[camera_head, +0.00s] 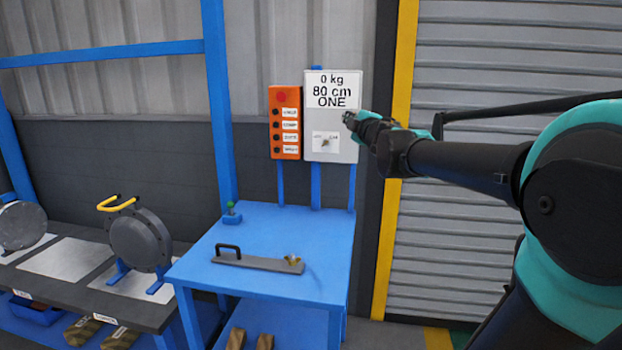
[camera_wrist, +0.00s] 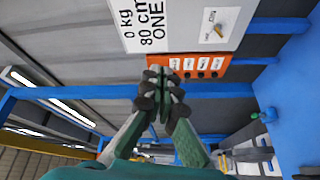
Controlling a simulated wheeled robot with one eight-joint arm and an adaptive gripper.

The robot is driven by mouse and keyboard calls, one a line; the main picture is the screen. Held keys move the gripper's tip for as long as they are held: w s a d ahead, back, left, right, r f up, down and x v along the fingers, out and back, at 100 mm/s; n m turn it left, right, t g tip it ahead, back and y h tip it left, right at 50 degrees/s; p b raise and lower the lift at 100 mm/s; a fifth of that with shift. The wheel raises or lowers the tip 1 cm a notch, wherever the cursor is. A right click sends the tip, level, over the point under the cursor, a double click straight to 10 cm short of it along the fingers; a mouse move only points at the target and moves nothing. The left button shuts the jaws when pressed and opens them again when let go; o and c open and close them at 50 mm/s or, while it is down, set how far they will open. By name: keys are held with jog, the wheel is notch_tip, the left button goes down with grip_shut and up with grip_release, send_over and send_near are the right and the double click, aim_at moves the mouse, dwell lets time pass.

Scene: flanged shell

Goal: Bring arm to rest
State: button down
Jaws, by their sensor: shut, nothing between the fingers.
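My arm reaches in from the right in the head view. My gripper (camera_head: 349,119) is at its end, in front of the lower part of the white and grey panel (camera_head: 333,90) marked "0 kg 80 cm ONE". In the wrist view my gripper (camera_wrist: 163,88) has its fingers together with nothing between them. Behind it there is the orange button box (camera_wrist: 200,68), which also shows in the head view (camera_head: 286,122). I cannot tell the exact gap between the gripper and the panel, but no contact is visible.
A blue table (camera_head: 325,225) holds a grey bar (camera_head: 258,262) with a black handle. At left, a dark bench (camera_head: 60,300) carries a round grey flanged part (camera_head: 139,240) with a yellow handle. A blue frame post (camera_head: 219,100) stands behind. A grey shutter (camera_head: 480,240) is at right.

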jog(key=s+d+f+m+g+h, duration=0.25)
jog(key=d+f+m, duration=0.2)
jog(key=f, duration=0.35)
jog(key=s+d+f+m+g+h, duration=0.1)
jog(key=s+d+f+m+h, duration=0.3)
jog(key=f, duration=0.3)
jog(key=s+d+f+m+g+h, duration=0.25)
jog(key=d+f+m, duration=0.2)
jog(key=f, duration=0.35)
jog(key=s+a+f+m+g+y, duration=0.2)
jog(key=s+f+g, duration=0.2)
jog(key=s+f, duration=0.8)
jog(key=s+a+f+m+g+y, duration=0.2)
jog(key=s+a+f+g, duration=0.1)
jog(key=s+f, duration=0.9)
jog(key=shift+f+m+g, duration=0.2)
jog(key=shift+m+g, duration=0.2)
jog(key=shift+g, duration=0.1)
